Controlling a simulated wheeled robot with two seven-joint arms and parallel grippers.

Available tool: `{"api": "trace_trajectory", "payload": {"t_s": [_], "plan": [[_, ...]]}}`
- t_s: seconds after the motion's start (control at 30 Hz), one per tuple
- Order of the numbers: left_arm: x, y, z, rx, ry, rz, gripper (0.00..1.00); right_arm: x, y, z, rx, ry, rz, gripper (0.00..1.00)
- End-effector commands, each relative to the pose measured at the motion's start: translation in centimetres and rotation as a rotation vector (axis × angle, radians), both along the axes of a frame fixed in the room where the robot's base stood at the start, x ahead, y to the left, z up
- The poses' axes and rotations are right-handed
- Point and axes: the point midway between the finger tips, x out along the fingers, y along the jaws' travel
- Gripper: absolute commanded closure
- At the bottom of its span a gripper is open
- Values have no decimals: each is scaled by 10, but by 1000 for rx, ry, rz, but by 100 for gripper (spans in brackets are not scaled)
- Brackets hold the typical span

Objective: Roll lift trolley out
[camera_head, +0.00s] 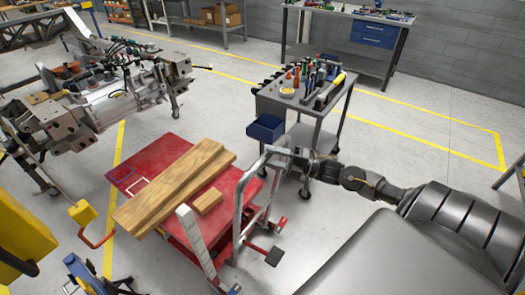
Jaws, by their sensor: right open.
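The lift trolley has a red platform (222,181) and a grey tubular push handle (240,208) at its right end. Long wooden beams (172,187) and a small wood block (208,201) lie on the platform. My right arm reaches in from the right. My right gripper (283,156) is open at the top of the push handle, near its far corner. I cannot tell whether its fingers touch the tube. Red pedals (274,256) show low beside the handle. My left gripper is not in view.
A grey tool cart (318,128) with a blue drawer stands just beyond the handle. The chassis fixture (95,100) stands to the left of the trolley. A yellow block with a red handle (82,212) is at left. A workbench (350,45) stands behind.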

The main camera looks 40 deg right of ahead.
Motion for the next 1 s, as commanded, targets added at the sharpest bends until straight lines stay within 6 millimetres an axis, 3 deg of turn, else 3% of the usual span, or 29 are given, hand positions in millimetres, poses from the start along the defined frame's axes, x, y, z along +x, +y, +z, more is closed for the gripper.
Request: {"api": "trace_trajectory", "payload": {"t_s": [0.23,0.6,1.0], "plan": [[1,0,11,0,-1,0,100,23,19,7,1,-1,0,53],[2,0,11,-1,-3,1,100,27,23,6,0,0,0,53],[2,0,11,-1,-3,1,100,27,22,6,-1,1,0,100]]}}
